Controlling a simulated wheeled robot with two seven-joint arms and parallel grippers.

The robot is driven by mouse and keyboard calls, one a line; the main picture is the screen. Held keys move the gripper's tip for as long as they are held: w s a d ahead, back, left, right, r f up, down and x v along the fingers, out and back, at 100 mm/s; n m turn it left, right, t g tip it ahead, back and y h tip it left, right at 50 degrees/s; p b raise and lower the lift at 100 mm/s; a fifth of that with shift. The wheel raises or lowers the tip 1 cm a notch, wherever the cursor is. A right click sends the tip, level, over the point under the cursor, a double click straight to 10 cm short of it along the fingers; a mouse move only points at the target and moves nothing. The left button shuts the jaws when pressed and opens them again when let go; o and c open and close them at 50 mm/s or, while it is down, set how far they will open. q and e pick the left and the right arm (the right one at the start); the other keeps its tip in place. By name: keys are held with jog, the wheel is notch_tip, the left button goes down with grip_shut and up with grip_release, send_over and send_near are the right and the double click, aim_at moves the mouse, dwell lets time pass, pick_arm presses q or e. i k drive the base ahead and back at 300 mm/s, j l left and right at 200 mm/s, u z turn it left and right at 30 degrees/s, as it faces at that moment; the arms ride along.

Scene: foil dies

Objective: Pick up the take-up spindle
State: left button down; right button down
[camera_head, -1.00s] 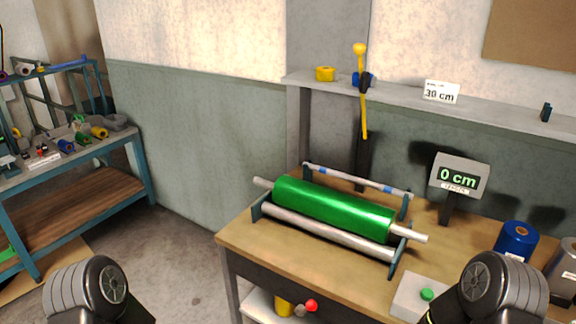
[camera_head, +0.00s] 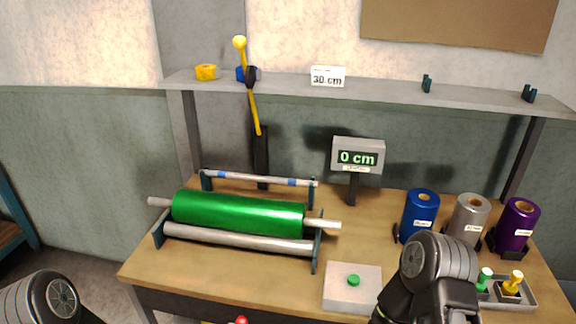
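No label in view names the take-up spindle. A thin grey rod with blue bands (camera_head: 262,181) lies across the back of the roller stand and may be it, but I cannot tell. In front of it sits a large green foil roll (camera_head: 240,214) on a pale shaft, with a bare silver roller (camera_head: 240,239) along the front. My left arm shows only a dark rounded joint at the lower left, and my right arm shows at the lower right, in front of the bench. Neither gripper's fingers are in view.
On the bench stand a "0 cm" display (camera_head: 358,156), a box with a green button (camera_head: 353,288), and blue (camera_head: 420,212), silver (camera_head: 468,218) and purple (camera_head: 518,225) foil rolls. A tray (camera_head: 520,296) holds stamps. The shelf (camera_head: 380,92) has two dark brackets, apparently empty.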

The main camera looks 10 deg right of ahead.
aim_at(293, 182)
jog(key=z, duration=0.45)
jog(key=i+j+z, duration=0.1)
jog(key=z, duration=0.85)
jog(key=j+z, duration=0.15)
jog(key=z, duration=0.35)
jog(key=i+j, duration=0.1)
jog(key=j, duration=0.75)
jog(key=i, duration=0.05)
